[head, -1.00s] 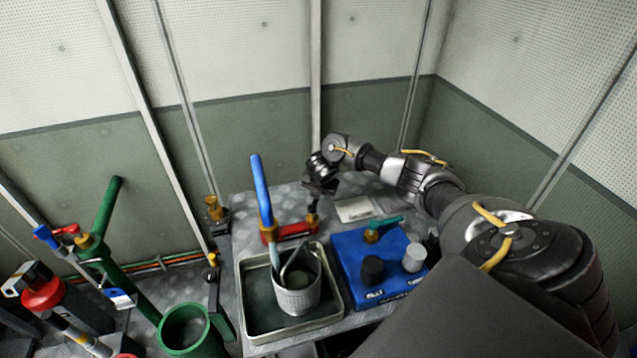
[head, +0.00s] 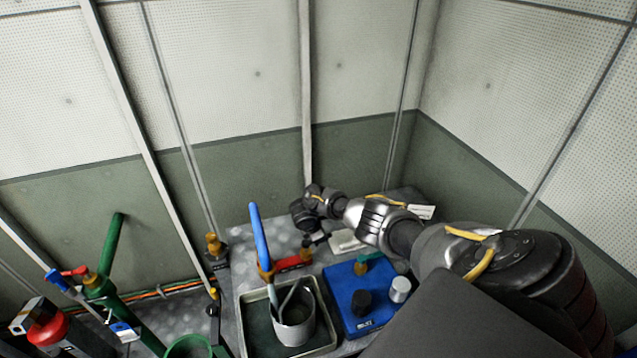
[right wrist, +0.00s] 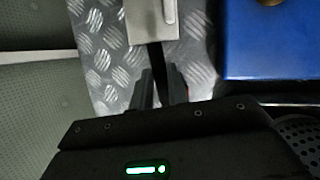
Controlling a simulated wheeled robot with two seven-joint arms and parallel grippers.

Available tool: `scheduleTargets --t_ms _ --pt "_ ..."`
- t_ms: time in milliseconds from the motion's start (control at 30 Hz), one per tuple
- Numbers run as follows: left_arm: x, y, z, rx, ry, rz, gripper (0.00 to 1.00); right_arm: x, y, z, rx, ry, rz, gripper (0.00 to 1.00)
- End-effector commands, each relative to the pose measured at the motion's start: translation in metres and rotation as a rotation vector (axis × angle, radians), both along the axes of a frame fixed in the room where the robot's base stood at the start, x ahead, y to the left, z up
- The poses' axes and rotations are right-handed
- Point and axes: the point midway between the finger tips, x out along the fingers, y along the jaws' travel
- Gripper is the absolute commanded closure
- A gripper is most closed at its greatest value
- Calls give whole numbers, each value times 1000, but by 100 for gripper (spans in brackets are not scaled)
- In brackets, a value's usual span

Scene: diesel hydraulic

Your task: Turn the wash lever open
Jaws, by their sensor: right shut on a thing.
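In the head view, a red lever-like fitting (head: 292,262), which I take as the wash lever, lies at the foot of an upright blue handle or spout (head: 259,235) with a brass base. My right gripper (head: 310,238) is at its right end, low over the metal bench. In the right wrist view, the fingers (right wrist: 158,88) are close together, with a dark bar between them and a little red beside the right finger. The gripper is shut on what looks like the lever's end; the grip itself is mostly hidden. My left gripper is not in view.
A metal tray (head: 243,322) with a grey cup (head: 294,325) stands in front. A blue box (head: 345,300) with knobs is to its right. A pale block (head: 348,242) lies behind, and it also seems to show in the wrist view (right wrist: 150,18). Green pipework (head: 112,245) stands left.

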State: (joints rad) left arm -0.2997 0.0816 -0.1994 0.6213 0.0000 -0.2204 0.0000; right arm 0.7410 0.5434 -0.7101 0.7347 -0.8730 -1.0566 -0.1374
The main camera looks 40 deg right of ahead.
Motion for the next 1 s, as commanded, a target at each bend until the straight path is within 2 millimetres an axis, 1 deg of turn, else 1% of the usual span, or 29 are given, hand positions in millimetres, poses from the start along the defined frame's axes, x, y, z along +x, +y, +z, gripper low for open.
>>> scheduleTargets --t_ms 33,333,833,867,1000 --pt "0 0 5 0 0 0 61 -1 1 2 1 1 -25 100" --pt "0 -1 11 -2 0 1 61 -6 3 1 1 0 -117 100" --pt "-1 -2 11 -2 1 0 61 -6 4 0 0 -1 -132 100" --pt "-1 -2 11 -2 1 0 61 -6 4 0 0 -1 -132 81" --pt "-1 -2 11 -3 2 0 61 -6 4 0 1 -1 -131 62"
